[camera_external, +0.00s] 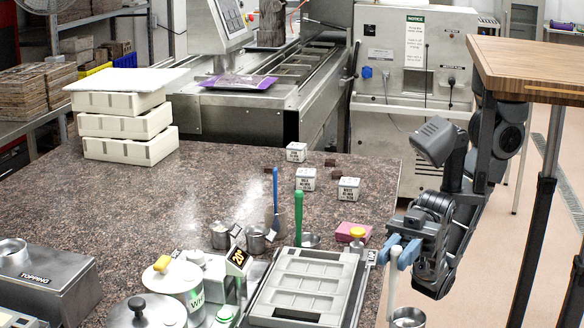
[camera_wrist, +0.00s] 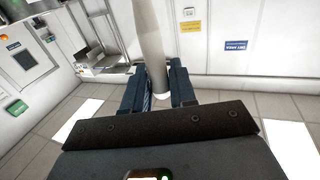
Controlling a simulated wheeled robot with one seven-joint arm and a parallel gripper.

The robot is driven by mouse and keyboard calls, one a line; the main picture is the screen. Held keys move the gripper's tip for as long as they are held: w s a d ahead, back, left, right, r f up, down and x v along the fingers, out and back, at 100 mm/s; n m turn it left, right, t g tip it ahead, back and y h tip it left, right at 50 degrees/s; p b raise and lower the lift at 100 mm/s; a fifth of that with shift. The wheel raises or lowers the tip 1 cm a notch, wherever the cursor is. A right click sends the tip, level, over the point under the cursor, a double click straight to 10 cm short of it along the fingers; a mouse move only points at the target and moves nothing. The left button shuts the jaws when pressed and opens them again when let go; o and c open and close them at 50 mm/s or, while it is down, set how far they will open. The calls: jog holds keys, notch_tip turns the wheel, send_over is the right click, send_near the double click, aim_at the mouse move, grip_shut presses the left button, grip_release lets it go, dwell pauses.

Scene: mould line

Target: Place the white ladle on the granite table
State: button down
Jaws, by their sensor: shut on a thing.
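The white ladle (camera_external: 392,285) hangs upright from my gripper (camera_external: 397,251), just off the right edge of the granite table (camera_external: 120,215). My gripper's blue fingers are shut on its handle near the top. A metal cup-like bowl (camera_external: 408,317) shows at the bottom of the picture beside the handle; I cannot tell whether it belongs to the ladle. In the wrist view the pale handle (camera_wrist: 150,45) runs between the fingers of my gripper (camera_wrist: 158,88).
A grey mould tray (camera_external: 303,285), a white pot (camera_external: 181,285), metal cups, and blue- and green-handled tools crowd the front of the table. Small tins (camera_external: 306,179) and white blocks (camera_external: 125,123) stand farther back. The table's left-middle is clear. A wooden-topped table (camera_external: 530,65) stands at right.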

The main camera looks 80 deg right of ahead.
jog(key=w+d+r+m+t+h+p, duration=0.3)
jog(key=w+m+t+p, duration=0.1)
jog(key=w, duration=0.3)
jog(key=w+d+r+m+t+h+p, duration=0.25)
jog(key=w+t, duration=0.25)
jog(key=w, duration=0.3)
jog(key=s+a+f+p, duration=0.1)
jog(key=s+a+f, duration=0.1)
jog(key=a+f, duration=0.8)
jog(key=shift+a+f+h, duration=0.4)
jog(key=shift+a+h, duration=0.05)
jog(key=shift+a, duration=0.25)
jog(key=shift+f+m, duration=0.1)
jog(key=shift+m, duration=0.15)
jog(key=c, duration=0.9)
grip_release()
